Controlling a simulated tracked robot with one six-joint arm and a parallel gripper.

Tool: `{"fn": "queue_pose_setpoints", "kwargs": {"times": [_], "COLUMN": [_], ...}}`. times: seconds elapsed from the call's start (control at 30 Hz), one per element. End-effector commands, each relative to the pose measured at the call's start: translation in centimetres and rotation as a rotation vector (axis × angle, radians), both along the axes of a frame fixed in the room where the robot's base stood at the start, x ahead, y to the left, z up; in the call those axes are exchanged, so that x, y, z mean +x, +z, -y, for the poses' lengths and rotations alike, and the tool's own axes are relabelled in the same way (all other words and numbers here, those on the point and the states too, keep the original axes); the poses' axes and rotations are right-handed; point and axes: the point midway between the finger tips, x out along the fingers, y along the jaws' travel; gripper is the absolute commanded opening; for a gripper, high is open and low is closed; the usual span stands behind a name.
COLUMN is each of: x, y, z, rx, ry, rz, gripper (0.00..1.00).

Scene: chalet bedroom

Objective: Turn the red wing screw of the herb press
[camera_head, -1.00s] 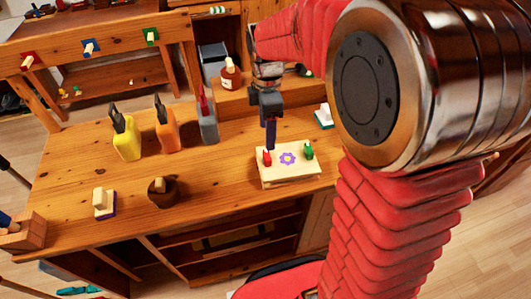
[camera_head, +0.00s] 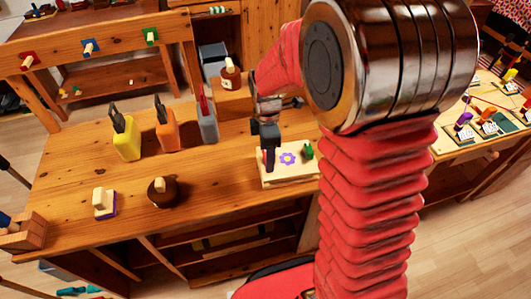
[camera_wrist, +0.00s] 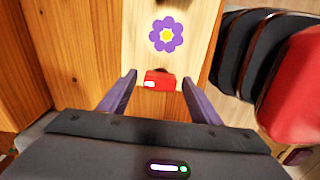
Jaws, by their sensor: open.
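The herb press (camera_head: 297,175) is a pale wooden block with a purple flower on top, standing on the wooden bench. Its red wing screw (camera_wrist: 160,80) shows in the wrist view between the fingertips of my gripper (camera_wrist: 159,84), which is open with a finger on either side and a gap at each. In the head view my gripper (camera_head: 268,160) points down over the press's left end and hides most of the red screw. A green wing screw (camera_head: 307,151) stands at the press's right end.
Yellow (camera_head: 126,144), orange (camera_head: 166,132) and grey (camera_head: 207,122) holders with tools stand to the left on the bench. A brown round object (camera_head: 162,193) and a wooden stamp (camera_head: 104,203) lie nearer the front edge.

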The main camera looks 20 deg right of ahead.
Motion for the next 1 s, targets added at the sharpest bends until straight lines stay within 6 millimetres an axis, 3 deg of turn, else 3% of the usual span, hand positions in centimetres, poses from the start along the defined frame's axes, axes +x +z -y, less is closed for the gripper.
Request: {"fn": "queue_pose_setpoints", "kwargs": {"times": [0.07, 0.63, 1.0], "x": [0.01, 0.03, 0.03], "y": [0.02, 0.06, 0.07], "z": [-0.01, -0.02, 0.00], "rx": [0.000, 0.000, 0.000], "ry": [0.000, 0.001, -0.039], "rz": [0.000, 0.001, 0.001], "gripper": [0.57, 0.17, 0.17]}}
